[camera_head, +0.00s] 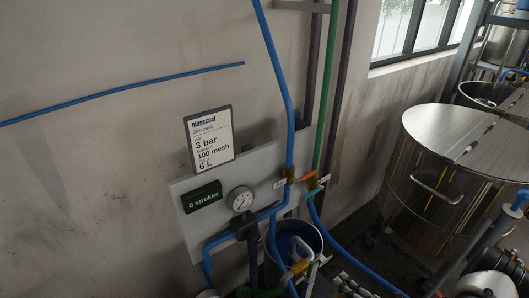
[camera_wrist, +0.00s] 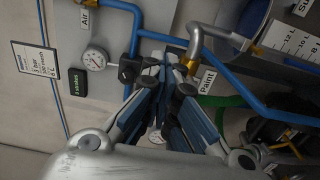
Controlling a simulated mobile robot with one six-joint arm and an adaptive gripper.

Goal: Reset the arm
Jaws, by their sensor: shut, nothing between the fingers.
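My gripper (camera_wrist: 166,72) shows in the wrist view with its grey-blue fingers drawn together. It is shut with nothing held between the fingers. Behind the fingers is a grey panel (camera_wrist: 112,20) with blue pipes, a round gauge (camera_wrist: 95,59) and a dark regulator knob (camera_wrist: 129,71); I cannot tell how far the fingertips are from them. In the head view the same panel (camera_head: 232,178) is on the wall, with the gauge (camera_head: 241,199) and a display (camera_head: 201,197) reading 0 strokes. My gripper is not clearly made out in the head view.
A job card (camera_head: 208,140) reads 3 bar, 100 mesh, 6 L. Blue hoses and a green pipe (camera_head: 326,85) run by the panel, with valves labelled Air and Paint. A bucket (camera_head: 312,240) is below. A large steel vessel (camera_head: 425,190) is at right.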

